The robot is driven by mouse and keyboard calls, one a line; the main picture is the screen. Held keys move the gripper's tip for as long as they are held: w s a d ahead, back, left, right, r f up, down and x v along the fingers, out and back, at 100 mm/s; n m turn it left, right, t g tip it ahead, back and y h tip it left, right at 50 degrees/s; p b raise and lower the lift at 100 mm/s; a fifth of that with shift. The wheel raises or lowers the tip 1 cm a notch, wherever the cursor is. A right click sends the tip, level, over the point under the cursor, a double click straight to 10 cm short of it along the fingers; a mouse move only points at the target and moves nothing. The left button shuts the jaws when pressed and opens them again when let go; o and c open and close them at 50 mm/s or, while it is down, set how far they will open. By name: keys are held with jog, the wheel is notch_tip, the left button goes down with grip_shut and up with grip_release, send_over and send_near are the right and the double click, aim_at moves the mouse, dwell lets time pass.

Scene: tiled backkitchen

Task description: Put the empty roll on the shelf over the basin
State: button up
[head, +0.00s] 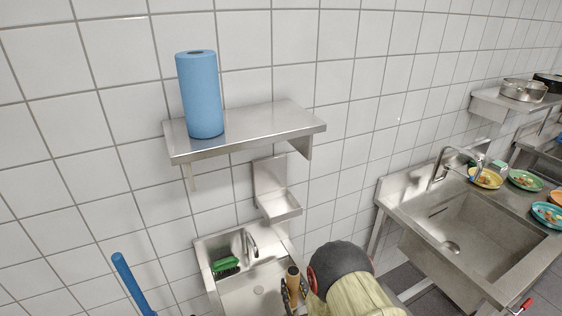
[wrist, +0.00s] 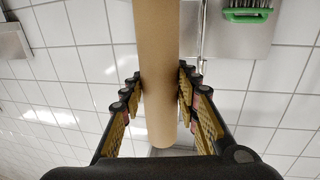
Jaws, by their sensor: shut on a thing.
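The empty roll is a brown cardboard tube (wrist: 157,60). In the wrist view it stands between the two fingers of my gripper (wrist: 160,90), which is shut on it. In the head view the top of the tube (head: 293,272) shows above the small basin (head: 235,291), with my gripper (head: 292,291) around it at the bottom of the picture. The steel shelf (head: 265,126) is fixed to the wall above the basin, higher up than my gripper. A full blue roll (head: 201,95) stands upright on the shelf's left part.
The right part of the shelf is free. A small steel wall holder (head: 283,205) hangs between shelf and basin. A green brush (head: 225,265) lies at the basin's back left. A blue handle (head: 131,281) rises at lower left. A large sink (head: 452,247) with plates beside it is at right.

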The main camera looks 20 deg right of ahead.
jog(key=shift+s+f+b, duration=0.1)
jog(key=shift+b, duration=0.35)
jog(key=shift+w+f+b, duration=0.3)
jog(key=shift+w+b, duration=0.3)
jog(key=shift+w, duration=0.05)
jog(key=w+r+p, duration=0.3)
jog(key=r+p, duration=1.9)
jog(key=r, duration=0.6)
jog(key=shift+w+p, duration=0.2)
jog(key=shift+p, duration=0.15)
jog(key=shift+f, duration=0.1)
